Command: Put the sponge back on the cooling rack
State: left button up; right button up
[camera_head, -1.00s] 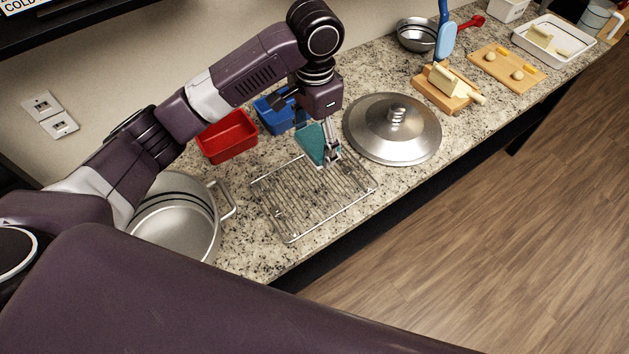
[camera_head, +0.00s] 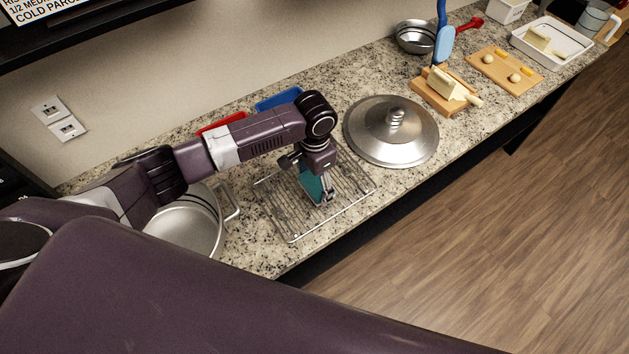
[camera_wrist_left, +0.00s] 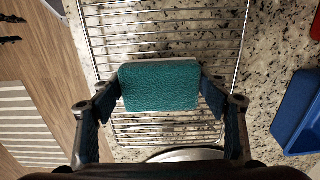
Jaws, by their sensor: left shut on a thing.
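The sponge (camera_wrist_left: 160,86) is a teal block with a pale back layer. It is pinched between the two fingers of my left gripper (camera_wrist_left: 160,95) in the left wrist view. In the head view the sponge (camera_head: 311,185) hangs edge-down below my left gripper (camera_head: 325,198), over the middle of the cooling rack. The cooling rack (camera_head: 288,222) is a silver wire grid lying on the counter; it also shows behind the sponge in the left wrist view (camera_wrist_left: 215,32). I cannot tell whether the sponge touches the wires. My right gripper is not in view.
A steel pot (camera_head: 187,232) stands left of the rack and a domed lid (camera_head: 392,130) lies to its right. A red container (camera_head: 222,123) and a blue container (camera_head: 277,99) sit behind, partly hidden by my arm. The counter's front edge is close to the rack.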

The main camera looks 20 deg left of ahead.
aim_at(315, 183)
pick_arm(q)
jog(key=shift+f, duration=0.1)
jog(key=o, duration=0.8)
jog(key=shift+o, duration=0.9)
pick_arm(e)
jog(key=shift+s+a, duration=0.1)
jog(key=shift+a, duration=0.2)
pick_arm(q)
notch_tip(315, 183, up, 12)
jog(key=b, duration=0.3)
jog(key=shift+r, duration=0.2)
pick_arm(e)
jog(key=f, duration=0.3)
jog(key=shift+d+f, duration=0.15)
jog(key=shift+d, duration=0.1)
